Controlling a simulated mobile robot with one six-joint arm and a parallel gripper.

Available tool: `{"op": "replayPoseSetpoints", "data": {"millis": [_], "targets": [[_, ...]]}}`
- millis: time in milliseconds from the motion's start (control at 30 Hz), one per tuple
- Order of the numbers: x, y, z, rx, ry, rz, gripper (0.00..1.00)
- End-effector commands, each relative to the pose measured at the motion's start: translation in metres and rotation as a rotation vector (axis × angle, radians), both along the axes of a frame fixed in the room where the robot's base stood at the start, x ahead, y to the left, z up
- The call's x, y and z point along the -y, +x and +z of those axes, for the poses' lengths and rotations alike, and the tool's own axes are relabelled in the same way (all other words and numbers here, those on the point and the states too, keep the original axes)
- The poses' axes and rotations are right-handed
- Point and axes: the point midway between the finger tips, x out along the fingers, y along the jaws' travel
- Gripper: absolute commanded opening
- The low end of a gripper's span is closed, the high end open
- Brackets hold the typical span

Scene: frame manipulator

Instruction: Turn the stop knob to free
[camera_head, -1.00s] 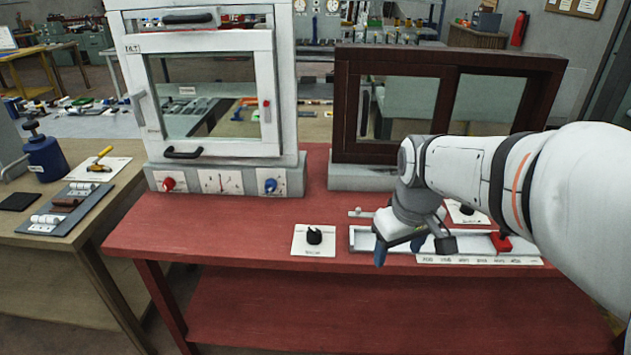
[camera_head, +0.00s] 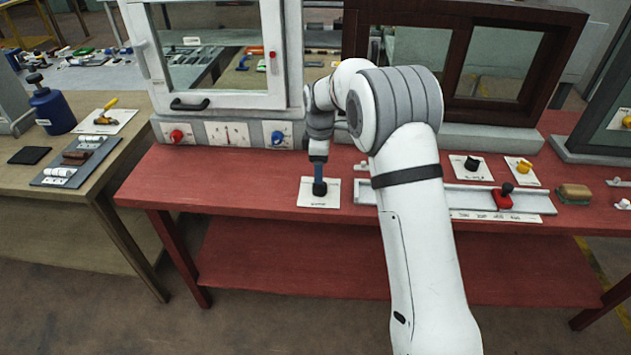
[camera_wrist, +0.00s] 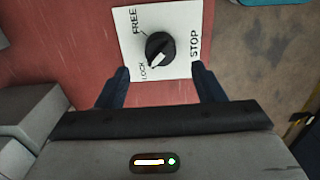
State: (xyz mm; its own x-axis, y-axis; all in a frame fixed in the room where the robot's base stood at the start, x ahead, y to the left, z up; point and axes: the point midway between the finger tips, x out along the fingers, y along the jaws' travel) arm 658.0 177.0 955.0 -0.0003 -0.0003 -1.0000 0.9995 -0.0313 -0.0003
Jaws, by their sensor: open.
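The stop knob (camera_wrist: 160,50) is a round black knob with a white pointer line on a white plate (camera_wrist: 184,14) marked FREE, LOCK and STOP. In the wrist view its white mark points toward LOCK. In the head view the plate (camera_head: 309,200) lies on the red bench, left of the slide rail. My gripper (camera_head: 319,180) is right above the knob, pointing down. In the wrist view my gripper (camera_wrist: 160,76) is open, its two dark fingers spread to either side below the knob. I cannot tell whether the fingers touch it.
A rail with a red slider (camera_head: 502,198) lies to the right, partly behind my arm. A white window frame (camera_head: 285,60) and a dark window frame (camera_head: 452,60) stand behind. Another black knob (camera_head: 472,163) and a yellow knob (camera_head: 523,168) sit farther right. The bench left of the plate is clear.

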Motion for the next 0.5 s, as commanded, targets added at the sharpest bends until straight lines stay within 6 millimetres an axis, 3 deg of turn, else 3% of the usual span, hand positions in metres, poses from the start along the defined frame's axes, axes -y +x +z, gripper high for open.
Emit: {"op": "replayPoseSetpoints", "data": {"millis": [300,500], "targets": [[0.000,-0.001,-0.049,-0.002,0.000,-0.002,0.62],[0.000,-0.001,-0.063,-0.001,0.000,-0.002,0.62]]}}
